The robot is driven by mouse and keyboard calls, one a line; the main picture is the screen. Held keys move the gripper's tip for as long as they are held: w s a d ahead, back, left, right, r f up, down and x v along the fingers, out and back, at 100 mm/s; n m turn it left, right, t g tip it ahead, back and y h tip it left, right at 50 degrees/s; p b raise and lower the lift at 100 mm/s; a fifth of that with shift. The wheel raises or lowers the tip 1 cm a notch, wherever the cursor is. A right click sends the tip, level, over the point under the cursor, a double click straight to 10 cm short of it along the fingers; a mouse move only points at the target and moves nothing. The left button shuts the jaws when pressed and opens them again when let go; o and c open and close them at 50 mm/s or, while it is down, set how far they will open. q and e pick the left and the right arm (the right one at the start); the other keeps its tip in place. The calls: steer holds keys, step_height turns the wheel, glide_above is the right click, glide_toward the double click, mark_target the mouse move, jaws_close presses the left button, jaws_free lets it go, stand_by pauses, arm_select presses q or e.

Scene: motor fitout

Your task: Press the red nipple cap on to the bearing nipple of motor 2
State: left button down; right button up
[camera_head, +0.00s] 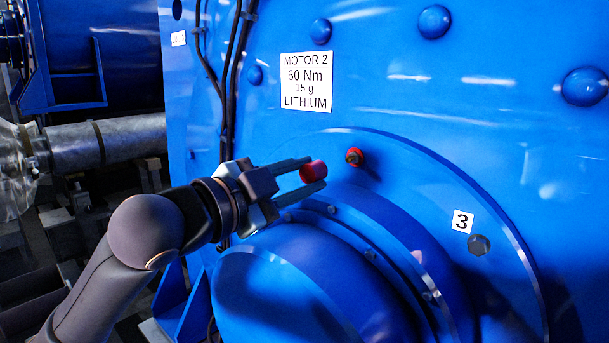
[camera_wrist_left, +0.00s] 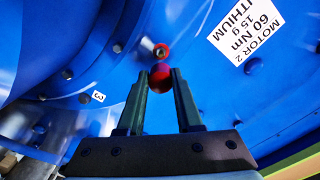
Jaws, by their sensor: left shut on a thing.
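The red nipple cap (camera_head: 314,171) is held between the fingertips of my left gripper (camera_head: 305,174), which is shut on it. The cap also shows at the fingertips in the left wrist view (camera_wrist_left: 160,77). In the left wrist view the nipple (camera_wrist_left: 162,51) is just beyond the cap, with a small gap in the picture. My right gripper is not in view.
A label (camera_head: 306,82) reads MOTOR 2, 60 Nm, 15 g, LITHIUM. A rounded blue bearing housing (camera_head: 290,285) bulges below my gripper. A plate marked 3 (camera_head: 463,221) is at the right. Black cables (camera_head: 230,75) run down the left edge; a grey shaft (camera_head: 105,143) lies behind.

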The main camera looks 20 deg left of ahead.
mark_target(347, 160)
arm_select(q)
steer(key=shift+p, duration=0.55)
steer(key=p+x, duration=0.1)
steer(key=x, duration=0.2)
steer(key=shift+w+r, duration=0.1)
steer(key=shift+w, duration=0.15)
steer(key=shift+p+x, duration=0.55)
steer(key=shift+x, duration=0.6)
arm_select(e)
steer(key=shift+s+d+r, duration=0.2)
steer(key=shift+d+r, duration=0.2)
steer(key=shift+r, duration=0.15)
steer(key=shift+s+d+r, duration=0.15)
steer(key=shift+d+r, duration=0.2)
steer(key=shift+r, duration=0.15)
arm_select(q)
steer(key=shift+p, duration=0.4)
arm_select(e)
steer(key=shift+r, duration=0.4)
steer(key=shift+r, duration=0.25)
arm_select(q)
steer(key=shift+p, duration=0.5)
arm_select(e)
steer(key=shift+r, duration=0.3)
arm_select(q)
steer(key=shift+p+x, duration=0.95)
steer(key=shift+x, duration=0.65)
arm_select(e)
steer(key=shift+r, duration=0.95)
